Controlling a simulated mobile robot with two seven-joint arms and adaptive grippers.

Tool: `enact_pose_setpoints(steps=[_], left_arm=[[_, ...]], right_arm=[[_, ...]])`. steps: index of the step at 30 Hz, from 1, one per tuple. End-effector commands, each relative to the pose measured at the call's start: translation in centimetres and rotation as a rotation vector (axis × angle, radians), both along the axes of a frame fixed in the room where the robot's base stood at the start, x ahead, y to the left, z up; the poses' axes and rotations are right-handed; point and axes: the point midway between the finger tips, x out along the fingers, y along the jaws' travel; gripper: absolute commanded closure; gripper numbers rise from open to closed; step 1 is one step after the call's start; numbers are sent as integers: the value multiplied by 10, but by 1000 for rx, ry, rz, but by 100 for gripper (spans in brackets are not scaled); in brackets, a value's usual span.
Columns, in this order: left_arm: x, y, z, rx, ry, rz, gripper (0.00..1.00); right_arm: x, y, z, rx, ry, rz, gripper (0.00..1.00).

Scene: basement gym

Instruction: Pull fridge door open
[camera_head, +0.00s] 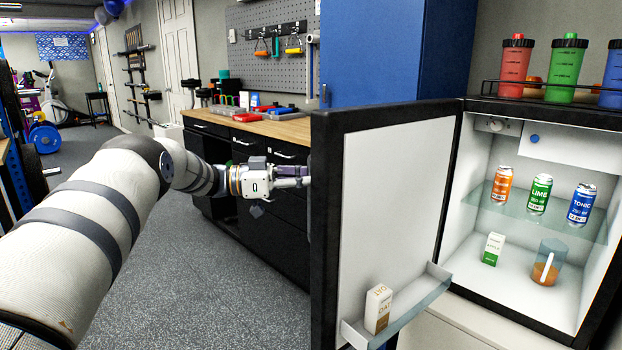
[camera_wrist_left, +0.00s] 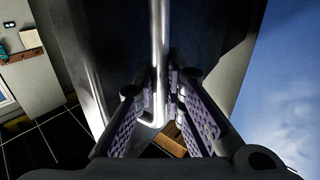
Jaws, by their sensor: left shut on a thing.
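The fridge door (camera_head: 385,200) stands wide open in the head view, its white inner side facing me and a carton (camera_head: 378,308) in its door shelf. The fridge interior (camera_head: 520,215) is exposed to the right of the door. My left arm reaches in from the left, and its gripper (camera_head: 305,175) is at the door's left edge, partly hidden behind it. In the left wrist view, my left gripper (camera_wrist_left: 162,100) is shut on the metal door handle (camera_wrist_left: 158,45), with a finger on each side of the bar. My right gripper is not in view.
Inside the fridge are several cans on a glass shelf (camera_head: 500,200), a small carton (camera_head: 493,249) and a jug (camera_head: 548,262). Shaker bottles (camera_head: 515,66) stand on top. A black workbench (camera_head: 285,160) is behind the door. The grey floor (camera_head: 220,280) at lower left is clear.

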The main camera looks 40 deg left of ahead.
Motion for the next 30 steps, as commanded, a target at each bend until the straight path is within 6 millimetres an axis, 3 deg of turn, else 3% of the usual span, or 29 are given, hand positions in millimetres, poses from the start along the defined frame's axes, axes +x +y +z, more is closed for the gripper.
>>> enact_pose_setpoints(steps=[9,10,12,23,30], left_arm=[[0,0,2,0,-4,0,100],[0,0,2,0,-4,0,85],[0,0,2,-1,-4,0,69],[-4,4,1,0,-1,1,69],[-45,47,0,1,-1,4,69]], right_arm=[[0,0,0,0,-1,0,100],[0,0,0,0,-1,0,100],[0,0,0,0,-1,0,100],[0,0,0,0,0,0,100],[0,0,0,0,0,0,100]])
